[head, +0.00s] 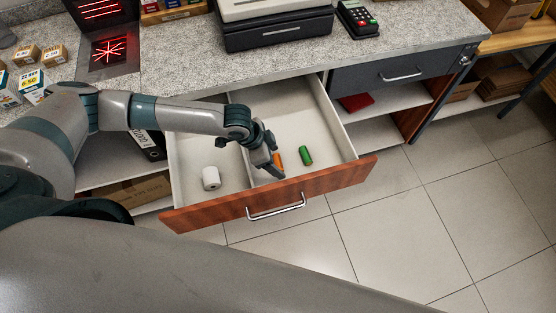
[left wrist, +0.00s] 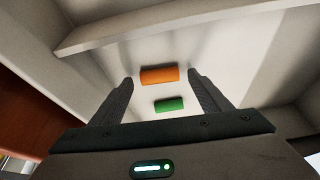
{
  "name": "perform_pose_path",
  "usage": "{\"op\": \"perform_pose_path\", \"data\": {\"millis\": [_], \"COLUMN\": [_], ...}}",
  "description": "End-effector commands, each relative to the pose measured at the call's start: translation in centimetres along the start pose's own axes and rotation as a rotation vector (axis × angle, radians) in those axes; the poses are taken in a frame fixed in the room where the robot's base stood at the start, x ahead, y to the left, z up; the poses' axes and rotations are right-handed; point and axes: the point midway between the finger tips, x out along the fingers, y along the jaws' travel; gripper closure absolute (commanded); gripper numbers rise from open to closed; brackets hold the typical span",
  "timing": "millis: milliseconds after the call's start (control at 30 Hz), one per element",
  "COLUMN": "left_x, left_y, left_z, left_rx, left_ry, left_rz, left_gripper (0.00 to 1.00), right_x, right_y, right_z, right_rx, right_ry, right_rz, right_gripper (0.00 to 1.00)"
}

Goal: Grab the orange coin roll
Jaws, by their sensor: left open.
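The orange coin roll (head: 278,160) lies in the right compartment of the open drawer (head: 320,176), near the divider. In the head view my left gripper (head: 268,168) is right beside it and partly hides it. In the left wrist view the orange coin roll (left wrist: 159,75) lies beyond and between the two fingertips, crosswise to the fingers. My left gripper (left wrist: 160,86) is open and empty. A green coin roll (head: 306,155) lies to the right of the orange one. In the left wrist view the green roll (left wrist: 169,104) lies between the fingers, nearer the palm. My right gripper is not in view.
A white paper roll (head: 211,178) stands in the left compartment. The drawer divider (head: 243,165) runs close to my left gripper. The wooden drawer front (head: 235,208) has a metal handle (head: 276,207). The counter (head: 190,62) stands above, behind the drawer.

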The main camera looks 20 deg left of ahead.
Motion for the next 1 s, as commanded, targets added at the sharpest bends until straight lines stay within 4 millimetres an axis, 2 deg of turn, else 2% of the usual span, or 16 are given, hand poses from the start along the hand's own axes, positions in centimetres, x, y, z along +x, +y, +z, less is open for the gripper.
{"op": "perform_pose_path", "data": {"millis": [133, 567, 767, 1000], "left_x": [0.58, 0.56, 0.55, 0.52], "left_y": [0.02, 0.00, 0.00, -0.01], "left_z": [0.05, 0.04, 0.04, -0.01], "left_rx": [0.000, 0.000, 0.000, 0.000], "left_ry": [0.000, 0.000, 0.000, 0.001], "left_rz": [0.000, 0.000, 0.000, 0.000], "left_gripper": [0.30, 0.30, 0.78, 0.78], "right_x": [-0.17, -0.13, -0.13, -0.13], "right_y": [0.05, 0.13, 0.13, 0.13], "right_z": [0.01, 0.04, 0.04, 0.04], "right_rx": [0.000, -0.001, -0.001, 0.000], "right_ry": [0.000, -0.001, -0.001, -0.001], "right_rz": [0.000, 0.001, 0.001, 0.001], "right_gripper": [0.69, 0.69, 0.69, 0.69]}}
